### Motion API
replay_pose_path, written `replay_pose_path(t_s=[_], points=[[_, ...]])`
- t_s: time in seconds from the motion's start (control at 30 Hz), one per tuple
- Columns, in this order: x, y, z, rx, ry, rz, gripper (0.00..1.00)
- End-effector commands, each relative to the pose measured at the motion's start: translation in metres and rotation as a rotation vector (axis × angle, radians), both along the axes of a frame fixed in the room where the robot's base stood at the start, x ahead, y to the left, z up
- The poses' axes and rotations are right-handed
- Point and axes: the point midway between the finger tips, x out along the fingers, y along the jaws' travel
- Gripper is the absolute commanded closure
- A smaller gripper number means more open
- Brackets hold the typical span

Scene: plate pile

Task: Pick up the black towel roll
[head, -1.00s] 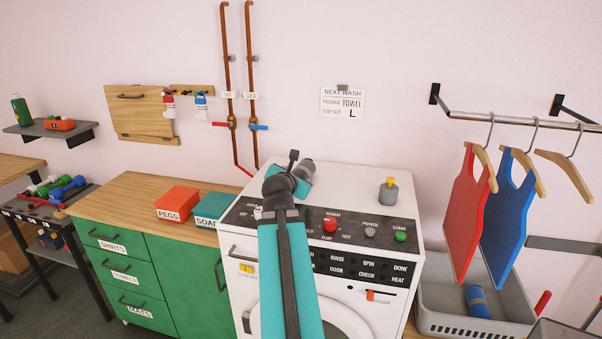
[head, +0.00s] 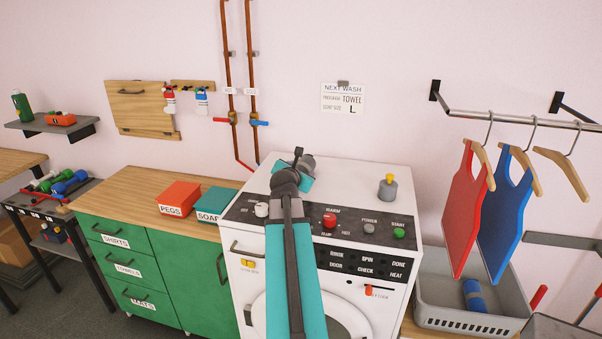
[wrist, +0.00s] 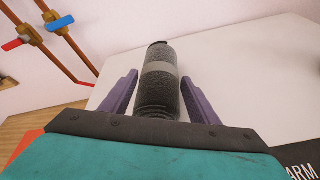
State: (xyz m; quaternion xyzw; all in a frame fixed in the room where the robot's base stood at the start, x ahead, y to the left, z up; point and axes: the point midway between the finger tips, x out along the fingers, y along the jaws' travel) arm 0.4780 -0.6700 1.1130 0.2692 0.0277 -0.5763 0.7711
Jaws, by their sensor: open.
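The black towel roll (wrist: 157,97), dark with a lighter grey band, lies on the white top of the washing machine (head: 350,183). In the wrist view it points away from me, with its near end close to my gripper's palm. My gripper (wrist: 159,77) is open, with one purple finger on each side of the roll.
A grey knob with a yellow top (head: 388,188) stands on the machine's right side. Red PEGS (head: 179,198) and teal SOAP (head: 214,205) boxes sit on the wooden counter at the left. Copper pipes (head: 229,60) run up the wall behind.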

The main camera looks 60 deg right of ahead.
Motion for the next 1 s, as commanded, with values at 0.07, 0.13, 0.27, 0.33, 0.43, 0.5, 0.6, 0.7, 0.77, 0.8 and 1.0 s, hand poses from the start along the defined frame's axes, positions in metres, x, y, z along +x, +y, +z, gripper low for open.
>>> replay_pose_path(t_s=[0.07, 0.13, 0.27, 0.33, 0.43, 0.5, 0.6, 0.7, 0.77, 0.8, 1.0], points=[[0.0, 0.0, 0.0, 0.0, 0.0, 0.0, 0.45], [0.0, 0.0, 0.0, 0.0, 0.0, 0.0, 0.45], [0.0, -0.002, -0.001, 0.0, 0.0, -0.001, 0.45], [0.002, -0.004, -0.002, 0.001, 0.002, 0.0, 0.45], [0.004, -0.011, -0.005, 0.002, 0.003, -0.001, 0.45], [0.007, -0.016, -0.007, 0.001, 0.003, -0.001, 0.45], [0.011, -0.025, -0.013, 0.002, 0.002, -0.001, 0.45], [0.014, -0.033, -0.016, 0.001, 0.001, -0.001, 0.45], [0.015, -0.037, -0.018, 0.0, 0.0, -0.001, 0.45], [0.016, -0.04, -0.019, 0.0, 0.0, -0.001, 0.45], [0.017, -0.044, -0.023, 0.0, 0.002, -0.001, 0.45]])
